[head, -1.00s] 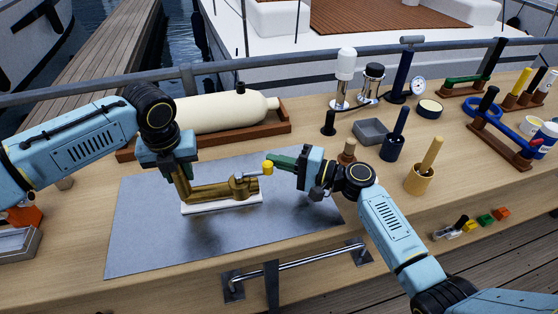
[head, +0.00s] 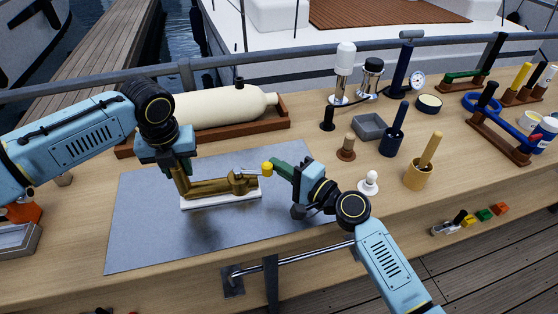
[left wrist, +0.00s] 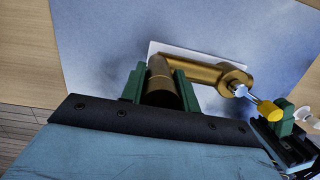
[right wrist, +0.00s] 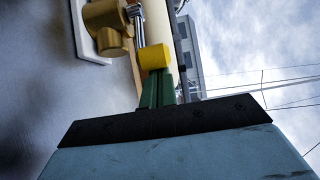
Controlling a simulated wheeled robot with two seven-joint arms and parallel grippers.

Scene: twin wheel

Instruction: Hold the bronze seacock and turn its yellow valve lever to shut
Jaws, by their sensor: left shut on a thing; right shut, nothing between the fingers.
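The bronze seacock (head: 212,187) lies on a white pad (head: 222,202) on the grey mat. My left gripper (head: 176,168) is shut on its upright left end; the left wrist view shows the green fingers (left wrist: 159,88) on both sides of the bronze pipe. The valve lever is a silver rod with a yellow tip (head: 267,169), pointing right from the valve body. My right gripper (head: 283,170) is shut and empty, with its fingertips at the yellow tip. In the right wrist view the closed green fingers (right wrist: 158,88) appear to touch the yellow tip (right wrist: 154,57).
A cream cylinder (head: 225,108) lies in a wooden cradle behind the mat. A metal rail (head: 300,259) runs along the bench front. The mat's front is clear.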

